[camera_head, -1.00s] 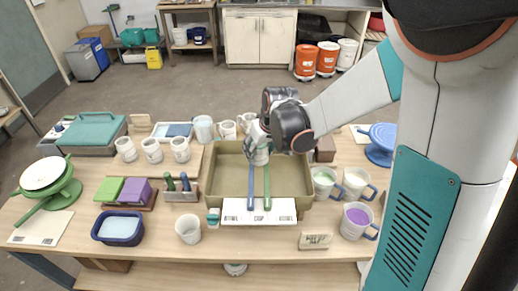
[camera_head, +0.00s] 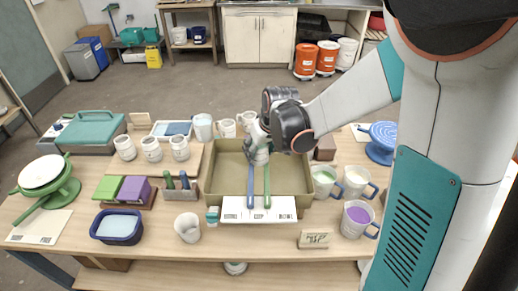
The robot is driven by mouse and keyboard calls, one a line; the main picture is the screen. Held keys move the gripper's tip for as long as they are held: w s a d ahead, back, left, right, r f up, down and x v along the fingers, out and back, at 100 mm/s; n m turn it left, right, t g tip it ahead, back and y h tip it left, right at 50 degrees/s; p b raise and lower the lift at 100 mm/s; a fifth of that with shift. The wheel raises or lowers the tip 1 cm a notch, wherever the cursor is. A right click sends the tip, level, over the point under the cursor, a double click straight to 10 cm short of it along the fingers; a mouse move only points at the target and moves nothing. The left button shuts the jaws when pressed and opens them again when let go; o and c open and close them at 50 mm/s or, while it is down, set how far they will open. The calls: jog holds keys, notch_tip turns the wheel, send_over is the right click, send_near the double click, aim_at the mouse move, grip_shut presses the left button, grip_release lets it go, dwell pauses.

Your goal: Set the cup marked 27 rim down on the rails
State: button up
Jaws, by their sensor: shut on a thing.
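My gripper (camera_head: 256,136) is over the far half of an olive basin (camera_head: 295,172), near its back wall. It is shut on a pale cup (camera_head: 261,156), which is partly hidden by the gripper and wrist. The cup's mark cannot be read, and I cannot tell which way its rim faces. Two rails, one blue (camera_head: 250,188) and one green (camera_head: 267,188), run front to back across the basin. The cup is at the rails' far ends; whether it touches them I cannot tell.
Three marked cups (camera_head: 152,150) stand left of the basin, more behind it (camera_head: 226,128). A white cup (camera_head: 187,227) stands at the front. Mugs with coloured contents (camera_head: 355,222) stand at the right.

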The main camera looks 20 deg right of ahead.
jog(key=o, duration=1.3)
jog(key=shift+c, duration=0.2)
jog(key=shift+r, duration=0.1)
